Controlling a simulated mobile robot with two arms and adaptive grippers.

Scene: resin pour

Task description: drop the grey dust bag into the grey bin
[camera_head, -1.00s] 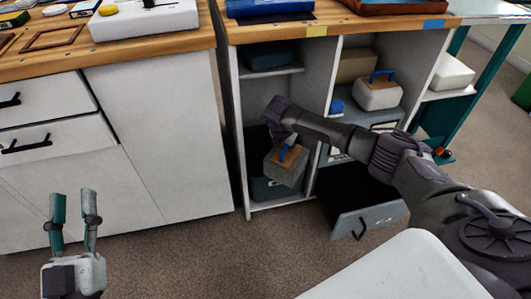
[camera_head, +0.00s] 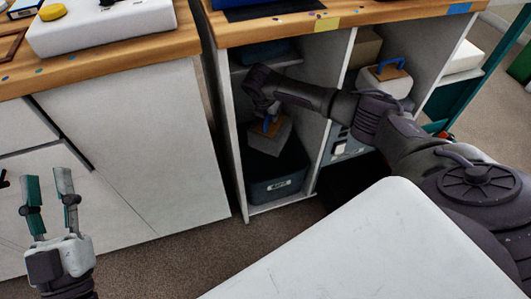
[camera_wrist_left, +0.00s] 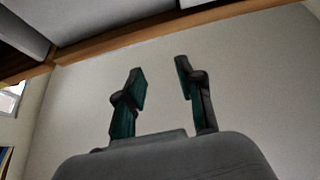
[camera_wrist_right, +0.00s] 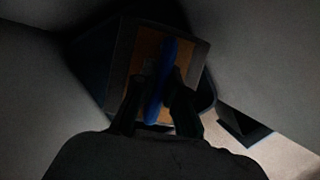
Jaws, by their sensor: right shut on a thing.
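The grey dust bag (camera_head: 270,139) has a tan top plate and a blue handle. My right gripper (camera_head: 270,118) is shut on its blue handle and holds it tilted inside the left cubby, above the grey bin. The handle between the fingers (camera_wrist_right: 155,95) also shows in the right wrist view, which is dark. The grey bin (camera_head: 277,187) stands on the cubby floor with a label on its front; its inside is dark. My left gripper (camera_head: 48,205) is open and empty at the lower left, before the white cabinet; the left wrist view shows its fingers (camera_wrist_left: 160,95) apart.
The cubby's side wall (camera_head: 230,140) and divider (camera_head: 335,125) stand close around my right arm. A second bag with a blue handle (camera_head: 383,83) sits in the right cubby. A blue bin (camera_head: 265,55) is on the shelf above. The floor in front is clear.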

